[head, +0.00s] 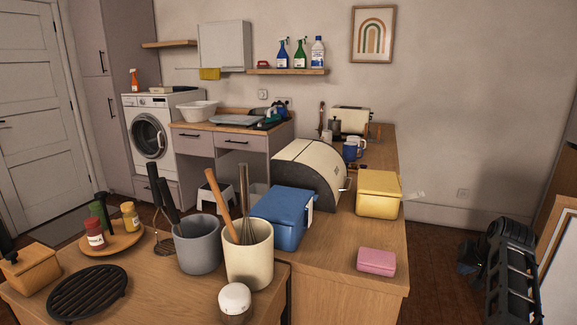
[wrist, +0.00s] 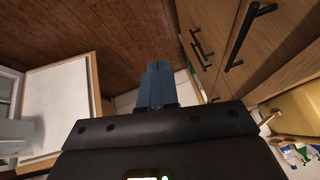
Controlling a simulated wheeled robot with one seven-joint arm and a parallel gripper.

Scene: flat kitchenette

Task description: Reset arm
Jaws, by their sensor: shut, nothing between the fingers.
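My gripper (wrist: 158,68) shows in the wrist view as two blue-grey fingers pressed together, with nothing between them. It hangs over the brown wooden floor (wrist: 110,45) and touches nothing that I can see. In the head view, a dark jointed shape at the lower right looks like my arm, held low to the right of the counter (head: 330,295). The fingertips cannot be made out there.
The counter holds a pink box (head: 376,262), a yellow box (head: 379,194), a blue box (head: 283,214) and a bread bin (head: 308,170). Wooden fronts with black handles (wrist: 250,35) and a white framed panel (wrist: 55,115) flank the gripper in the wrist view.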

